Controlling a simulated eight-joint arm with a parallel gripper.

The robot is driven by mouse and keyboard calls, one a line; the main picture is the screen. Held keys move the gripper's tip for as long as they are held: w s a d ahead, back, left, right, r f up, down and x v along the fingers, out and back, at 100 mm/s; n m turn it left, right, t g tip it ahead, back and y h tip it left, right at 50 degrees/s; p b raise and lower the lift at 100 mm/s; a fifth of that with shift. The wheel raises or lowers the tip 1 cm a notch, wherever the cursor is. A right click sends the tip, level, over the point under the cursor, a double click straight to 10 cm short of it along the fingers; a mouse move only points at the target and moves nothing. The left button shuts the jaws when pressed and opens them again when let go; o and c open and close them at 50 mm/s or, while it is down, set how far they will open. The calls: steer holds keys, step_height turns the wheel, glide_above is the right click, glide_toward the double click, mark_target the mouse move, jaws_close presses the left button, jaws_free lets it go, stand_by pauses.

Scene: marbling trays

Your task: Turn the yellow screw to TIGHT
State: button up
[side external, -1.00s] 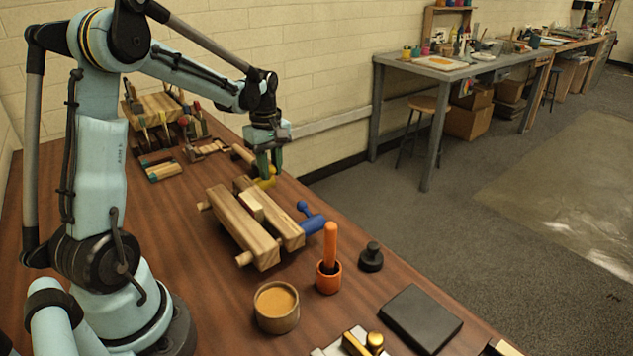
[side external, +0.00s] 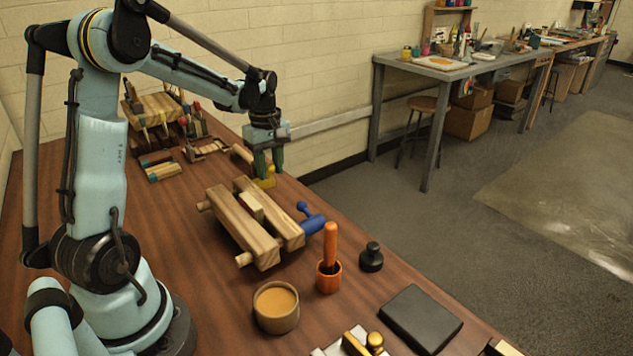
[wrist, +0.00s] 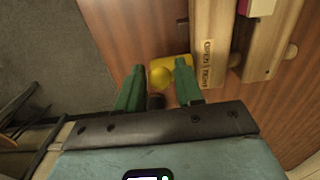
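The yellow screw (side external: 266,180) is at the far end of the wooden press (side external: 233,222), on the wall side. In the wrist view its round yellow knob (wrist: 162,76) lies between the two green fingers of my gripper (wrist: 160,69), with a yellow part beside the press. My gripper also shows in the side view (side external: 269,161), pointing down over the screw. The fingers are spread, with a small gap at the left finger. Dark lettering, including what looks like TIGHT, is on the press beam (wrist: 207,64). A small pale block with a red side (side external: 251,206) sits between the beams.
An orange pot with a stick (side external: 328,277), a bowl (side external: 276,306), a black knobbed weight (side external: 371,257) and a dark slab (side external: 420,319) stand nearer. Wooden racks (side external: 152,108) stand at the back left.

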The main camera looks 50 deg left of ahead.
steer(key=shift+d, duration=0.1)
jaws_close()
steer(key=shift+a+r, duration=0.15)
steer(key=shift+a, duration=0.55)
steer(key=shift+a, duration=0.3)
steer(key=shift+a, duration=0.35)
jaws_free()
steer(key=shift+d, duration=0.1)
